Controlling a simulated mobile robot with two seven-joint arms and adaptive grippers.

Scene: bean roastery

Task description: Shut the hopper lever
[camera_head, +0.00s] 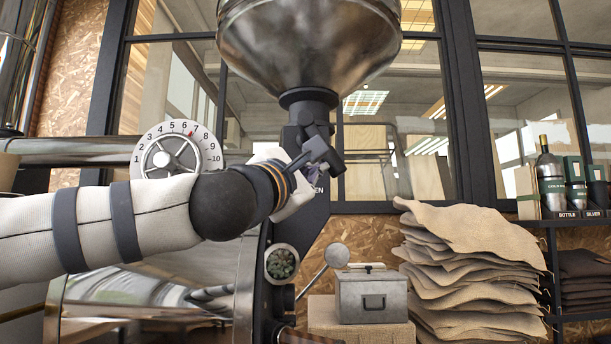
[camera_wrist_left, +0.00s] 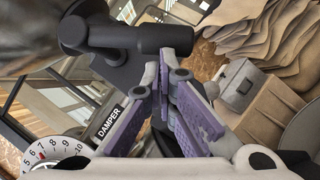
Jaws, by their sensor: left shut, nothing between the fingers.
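The hopper lever (camera_head: 318,155) is a dark bar with a thick cylindrical grip, on the black neck below the metal hopper (camera_head: 310,40). In the left wrist view its grip (camera_wrist_left: 165,38) lies across the top, just beyond my fingertips. My left gripper (camera_head: 293,185) is beside the lever in the head view, mostly hidden behind my own wrist. In the left wrist view its purple-padded fingers (camera_wrist_left: 163,72) meet at the tips with nothing between them. They are close to the lever grip; I cannot tell whether they touch it. My right gripper is not in view.
A numbered dial (camera_head: 173,152) is left of the lever; a DAMPER label (camera_wrist_left: 108,122) shows in the wrist view. Below right are a round sight glass (camera_head: 282,263), a grey metal box (camera_head: 371,296) and stacked sacks (camera_head: 470,270). Open space lies right of the lever.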

